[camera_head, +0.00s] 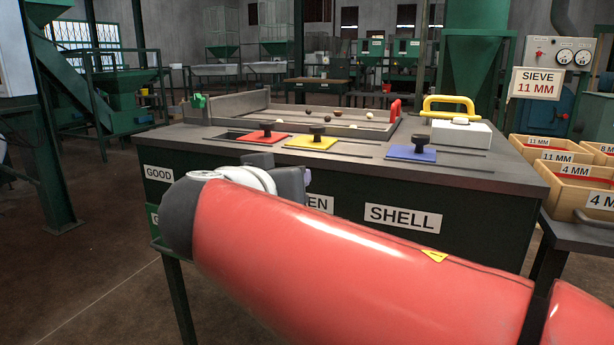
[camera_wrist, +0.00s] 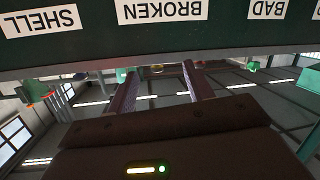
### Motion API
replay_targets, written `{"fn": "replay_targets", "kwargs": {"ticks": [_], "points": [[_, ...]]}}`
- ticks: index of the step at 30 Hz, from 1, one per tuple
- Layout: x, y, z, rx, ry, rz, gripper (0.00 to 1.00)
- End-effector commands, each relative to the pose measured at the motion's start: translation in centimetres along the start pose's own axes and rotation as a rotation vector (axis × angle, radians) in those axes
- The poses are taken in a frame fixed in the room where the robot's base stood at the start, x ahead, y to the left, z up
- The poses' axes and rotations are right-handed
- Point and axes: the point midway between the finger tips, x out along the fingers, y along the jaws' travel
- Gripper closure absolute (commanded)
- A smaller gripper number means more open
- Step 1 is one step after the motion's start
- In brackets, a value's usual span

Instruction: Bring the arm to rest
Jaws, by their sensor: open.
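My red arm crosses the front of the head view, bent before the sorting table (camera_head: 470,170). Its grey and white joints are close to the table's front panel and cover part of the labels. I cannot make out the fingers of my gripper in the head view. In the wrist view, my gripper (camera_wrist: 160,74) shows two fingers spread apart, with nothing between them. That view is upside down. The table's dark green front (camera_wrist: 225,32) lies beyond the fingertips, with the SHELL, BROKEN and BAD labels on it.
On the table are red (camera_head: 262,137), yellow (camera_head: 312,142) and blue (camera_head: 411,152) knobbed plates. Behind them, a tray (camera_head: 232,102) holds several small nuts. A white block (camera_head: 461,132) stands at the right. Sieve boxes (camera_head: 585,190) stand far right. The floor at left is open.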

Motion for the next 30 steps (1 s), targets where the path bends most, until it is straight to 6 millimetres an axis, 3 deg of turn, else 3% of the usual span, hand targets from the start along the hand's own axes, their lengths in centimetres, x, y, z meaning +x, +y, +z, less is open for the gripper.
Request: {"fn": "replay_targets", "kwargs": {"ticks": [8,12,15,18,21,30], "points": [[0.9,9.1,6.8,-0.123,-0.300,0.072,0.48],[-0.9,15.5,13.5,-0.157,-0.559,0.046,0.48],[-3.4,18.4,18.3,-0.135,-0.716,-0.034,0.48],[-5.7,19.5,21.8,-0.088,-0.805,-0.129,0.48],[-7.3,19.7,24.0,-0.043,-0.841,-0.209,0.48],[-8.5,19.4,25.6,-0.004,-0.851,-0.283,0.48]]}}
